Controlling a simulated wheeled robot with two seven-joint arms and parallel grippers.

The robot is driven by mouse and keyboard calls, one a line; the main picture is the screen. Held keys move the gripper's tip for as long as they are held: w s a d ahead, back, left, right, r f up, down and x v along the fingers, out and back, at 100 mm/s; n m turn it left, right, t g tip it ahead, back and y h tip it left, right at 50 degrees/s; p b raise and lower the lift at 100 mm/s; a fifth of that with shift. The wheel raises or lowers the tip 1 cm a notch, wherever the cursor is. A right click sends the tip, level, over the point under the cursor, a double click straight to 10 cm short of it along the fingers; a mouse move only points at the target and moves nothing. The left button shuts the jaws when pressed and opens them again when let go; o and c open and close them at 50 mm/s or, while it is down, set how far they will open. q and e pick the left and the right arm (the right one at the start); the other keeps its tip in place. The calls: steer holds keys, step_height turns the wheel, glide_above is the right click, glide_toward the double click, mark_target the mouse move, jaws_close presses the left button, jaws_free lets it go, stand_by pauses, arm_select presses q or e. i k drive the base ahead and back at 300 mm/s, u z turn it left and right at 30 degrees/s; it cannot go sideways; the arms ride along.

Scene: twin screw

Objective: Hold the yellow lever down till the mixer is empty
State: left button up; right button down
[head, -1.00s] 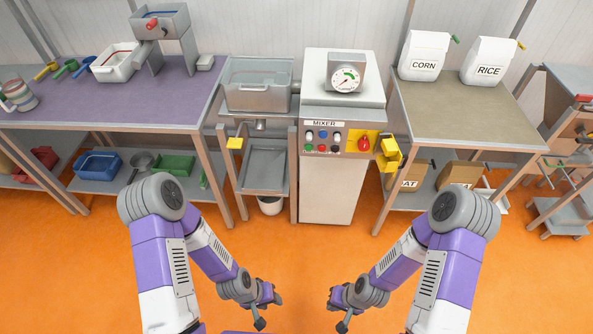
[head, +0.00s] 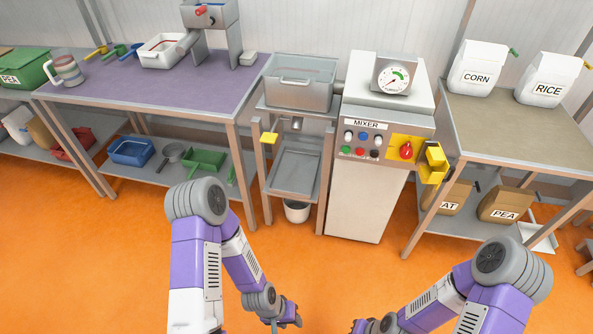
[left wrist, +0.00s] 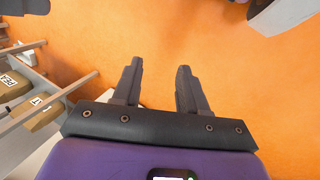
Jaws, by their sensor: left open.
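The mixer is a grey cabinet (head: 365,205) with a dial (head: 393,78) on top and a panel of buttons and a red knob. At its left stands a grey metal trough (head: 298,88) with an outlet below it; I cannot see into its bottom. A small yellow lever end (head: 269,138) sticks out at the left under the trough. A larger yellow block (head: 432,165) sits at the panel's right edge. My left gripper (head: 290,320) is low in front, well away from the lever; the left wrist view shows its fingers (left wrist: 160,75) apart and empty. My right gripper (head: 362,326) is partly cut off.
A tilted tray (head: 297,172) and a white bucket (head: 297,211) stand below the outlet. A purple-topped table (head: 200,95) is at left, a table with CORN (head: 477,77) and RICE (head: 548,89) bags at right. Orange floor before the mixer is clear.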

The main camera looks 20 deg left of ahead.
mark_target(269, 137)
steer(key=k, duration=0.65)
steer(key=u, duration=0.25)
steer(key=i, duration=0.35)
steer(key=u, duration=0.6)
steer(key=i, duration=1.2)
steer(key=z, duration=0.7)
steer(key=i, duration=0.6)
steer(key=z, duration=0.55)
